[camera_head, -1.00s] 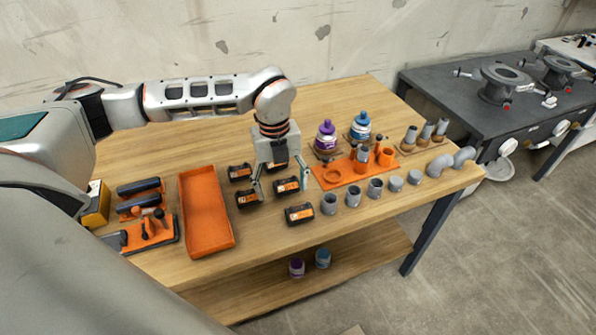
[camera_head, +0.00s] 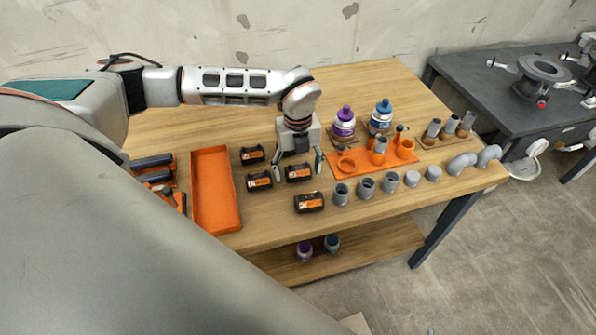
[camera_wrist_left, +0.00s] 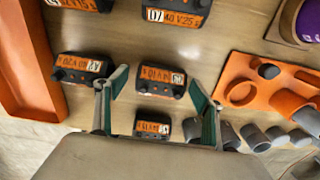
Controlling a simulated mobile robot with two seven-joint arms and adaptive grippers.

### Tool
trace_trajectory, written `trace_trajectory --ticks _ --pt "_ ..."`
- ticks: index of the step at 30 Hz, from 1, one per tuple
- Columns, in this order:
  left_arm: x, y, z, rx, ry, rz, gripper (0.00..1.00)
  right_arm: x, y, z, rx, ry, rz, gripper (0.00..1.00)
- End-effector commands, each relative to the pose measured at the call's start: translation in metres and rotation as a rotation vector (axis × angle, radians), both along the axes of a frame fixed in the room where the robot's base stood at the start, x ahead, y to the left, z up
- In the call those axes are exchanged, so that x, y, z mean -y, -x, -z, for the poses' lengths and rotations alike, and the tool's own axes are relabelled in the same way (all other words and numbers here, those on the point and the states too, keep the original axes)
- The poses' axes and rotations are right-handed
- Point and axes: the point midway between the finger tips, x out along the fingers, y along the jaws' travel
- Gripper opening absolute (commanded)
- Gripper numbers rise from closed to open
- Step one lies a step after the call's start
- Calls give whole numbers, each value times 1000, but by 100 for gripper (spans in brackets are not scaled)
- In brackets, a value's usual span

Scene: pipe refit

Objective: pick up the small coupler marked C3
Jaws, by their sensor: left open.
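Several small grey cylindrical couplers stand along the front right of the wooden table, among them a left one (camera_head: 341,193), a middle one (camera_head: 365,187) and a right one (camera_head: 389,182). I cannot read a C3 mark on any. Grey parts also show at the right in the left wrist view, such as one coupler (camera_wrist_left: 254,138). My left gripper (camera_head: 298,167) is open and empty, pointing down over the black battery packs, left of the couplers. Its fingers (camera_wrist_left: 155,92) frame a battery pack in the wrist view. My right gripper is not in view.
Black battery packs with orange labels (camera_head: 309,203) lie around the gripper. An orange tray (camera_head: 214,190) is to the left. An orange holder (camera_head: 345,171), purple and blue bottles (camera_head: 381,115), two grey caps (camera_head: 411,179) and elbows (camera_head: 461,164) are near the couplers.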

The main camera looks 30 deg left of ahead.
Motion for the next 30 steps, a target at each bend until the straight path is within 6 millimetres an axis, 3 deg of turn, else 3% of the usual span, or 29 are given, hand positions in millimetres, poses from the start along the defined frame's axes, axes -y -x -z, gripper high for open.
trace_trajectory --ticks 8,12,13,23,30 --pt "0 0 3 1 1 1 65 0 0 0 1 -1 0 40" --pt "0 0 3 1 1 1 29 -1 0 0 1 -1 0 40" --pt "0 0 3 1 1 1 26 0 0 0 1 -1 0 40" --pt "0 0 1 1 1 1 25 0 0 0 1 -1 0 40" --pt "0 -1 -17 4 1 1 25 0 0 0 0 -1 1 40"
